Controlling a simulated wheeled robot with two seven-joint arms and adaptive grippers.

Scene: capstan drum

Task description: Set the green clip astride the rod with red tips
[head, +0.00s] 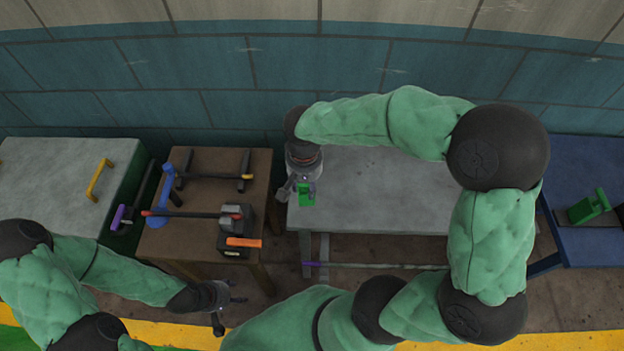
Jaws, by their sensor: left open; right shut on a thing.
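The rod with red tips (195,214) lies roughly level above the brown table, between a blue stand (158,208) and a grey block on a black base (233,225). Its left red tip shows; its right end is at the grey block. My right gripper (303,188) is shut on the green clip (306,199), over the left end of the grey table, to the right of the rod and apart from it. The gripper partly hides the clip. My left gripper (229,306) is open and empty in front of the brown table, low in the view.
A dark rod with a yellow-orange tip (213,177) rests on black stands behind. An orange piece (244,242) sits at the brown table's front. A purple-tipped rod (375,266) lies before the grey table (370,215). Another green piece (588,209) is on the blue table.

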